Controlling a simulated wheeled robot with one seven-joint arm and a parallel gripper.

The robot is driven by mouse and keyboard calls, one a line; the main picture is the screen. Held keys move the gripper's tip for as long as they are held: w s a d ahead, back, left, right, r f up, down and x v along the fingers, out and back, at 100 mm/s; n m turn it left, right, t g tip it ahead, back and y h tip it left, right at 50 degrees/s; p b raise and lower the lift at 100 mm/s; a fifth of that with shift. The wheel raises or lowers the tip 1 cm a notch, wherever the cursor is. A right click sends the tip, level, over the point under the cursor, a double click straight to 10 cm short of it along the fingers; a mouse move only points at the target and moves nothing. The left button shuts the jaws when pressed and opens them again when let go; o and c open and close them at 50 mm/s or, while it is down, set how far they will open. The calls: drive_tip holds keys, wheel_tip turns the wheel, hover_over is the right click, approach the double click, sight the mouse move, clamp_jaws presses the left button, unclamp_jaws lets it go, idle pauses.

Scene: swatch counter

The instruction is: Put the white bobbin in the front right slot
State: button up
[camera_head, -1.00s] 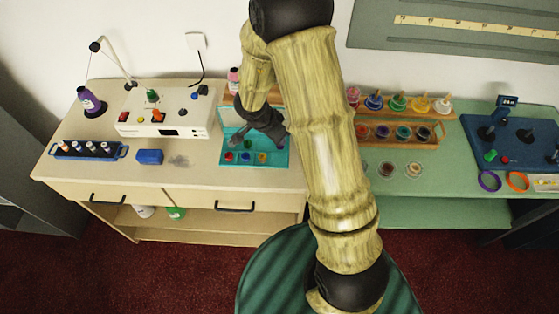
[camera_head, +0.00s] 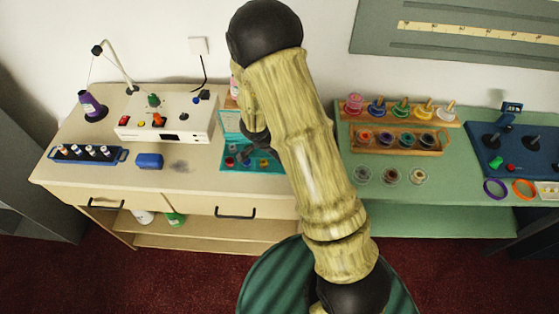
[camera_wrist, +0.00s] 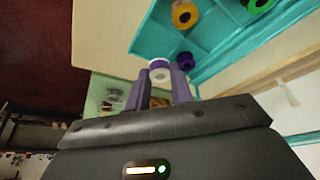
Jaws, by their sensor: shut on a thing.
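The white bobbin (camera_wrist: 160,74) is pinched between the fingertips of my gripper (camera_wrist: 163,78) in the wrist view. It is beside the edge of the teal box (camera_wrist: 150,36); whether it is above or inside a slot I cannot tell. A purple bobbin (camera_wrist: 186,60) sits in the box close to the right finger. A yellow bobbin (camera_wrist: 185,14) and a green bobbin (camera_wrist: 257,4) are farther along the box. In the head view the open teal box (camera_head: 230,122) is on the cream counter, partly hidden by my arm. The held bobbin is not clear there.
A white machine (camera_head: 190,122), a blue block (camera_head: 149,160) and a blue spool tray (camera_head: 65,158) stand left on the cream counter (camera_head: 110,180). A wooden spool rack (camera_head: 395,148) and several small jars stand on the green counter. The cream counter's front strip is clear.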

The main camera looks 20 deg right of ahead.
drive_tip(key=shift+f+b, duration=0.65)
drive_tip(key=shift+f, duration=1.2)
drive_tip(key=shift+f, duration=0.15)
drive_tip(key=o, duration=0.6)
drive_tip(key=shift+o, duration=0.2)
drive_tip(key=p+v, duration=0.3)
drive_tip(key=v, duration=0.9)
drive_tip(key=shift+r, duration=0.2)
